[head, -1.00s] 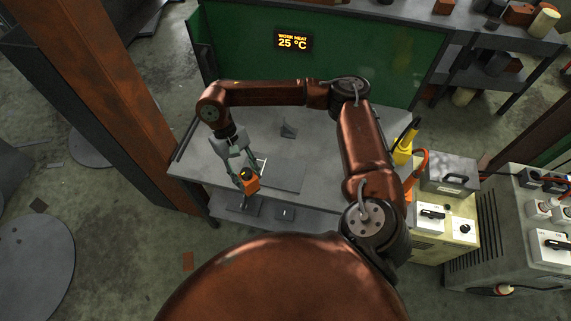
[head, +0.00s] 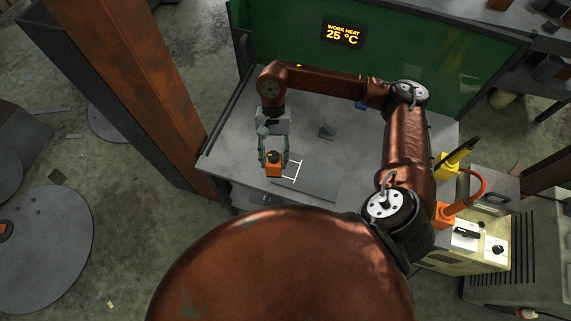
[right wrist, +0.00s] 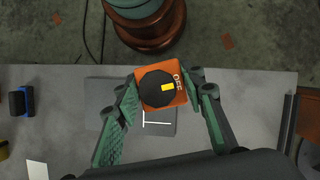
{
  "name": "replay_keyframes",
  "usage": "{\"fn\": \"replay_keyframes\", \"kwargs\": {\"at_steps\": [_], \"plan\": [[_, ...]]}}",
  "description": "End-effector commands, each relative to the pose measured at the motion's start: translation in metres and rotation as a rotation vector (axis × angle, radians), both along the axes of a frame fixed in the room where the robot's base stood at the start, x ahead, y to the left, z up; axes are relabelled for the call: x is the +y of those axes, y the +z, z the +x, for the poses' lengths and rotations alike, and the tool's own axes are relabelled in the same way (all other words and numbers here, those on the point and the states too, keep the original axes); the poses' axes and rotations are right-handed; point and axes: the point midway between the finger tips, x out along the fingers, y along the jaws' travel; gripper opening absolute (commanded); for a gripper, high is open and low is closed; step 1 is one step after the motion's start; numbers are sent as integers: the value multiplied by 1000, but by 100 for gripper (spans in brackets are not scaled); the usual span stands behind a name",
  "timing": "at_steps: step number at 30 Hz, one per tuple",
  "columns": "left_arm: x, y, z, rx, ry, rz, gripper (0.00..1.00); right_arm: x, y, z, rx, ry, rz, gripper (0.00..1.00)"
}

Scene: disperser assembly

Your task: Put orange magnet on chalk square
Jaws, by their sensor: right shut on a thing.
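The orange magnet (head: 273,169) is a small orange block with a black round knob; in the right wrist view (right wrist: 178,100) its face reads OFF. My right gripper (head: 272,152) is shut on it, with green fingers on both sides in the right wrist view (right wrist: 162,97). The chalk square (head: 297,170) shows as white lines on a dark grey plate, just right of the magnet in the head view. My left gripper is not in view.
The dark plate (head: 312,190) lies on the grey table (head: 228,157). A green screen (head: 415,60) closes the table's back. A yellow tool (head: 452,160) and a cream box (head: 470,246) stand at the right.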

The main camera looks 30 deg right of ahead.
Motion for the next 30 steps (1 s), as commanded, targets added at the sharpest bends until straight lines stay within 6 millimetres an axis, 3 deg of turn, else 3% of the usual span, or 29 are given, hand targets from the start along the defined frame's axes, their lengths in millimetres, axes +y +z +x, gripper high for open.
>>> {"fn": "replay_keyframes", "kwargs": {"at_steps": [3,11,14,18,21,30], "plan": [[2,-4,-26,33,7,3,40,5,-8,-12,2,-263,1,0],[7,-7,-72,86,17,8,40,19,-16,-17,4,-808,-4,0],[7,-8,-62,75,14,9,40,24,-16,-20,3,-997,-6,0],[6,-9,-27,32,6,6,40,29,-14,-24,3,-1243,-8,0],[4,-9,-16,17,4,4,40,32,-11,-25,2,-1407,-8,0],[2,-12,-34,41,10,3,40,37,-4,-30,3,-1761,-15,0]]}}
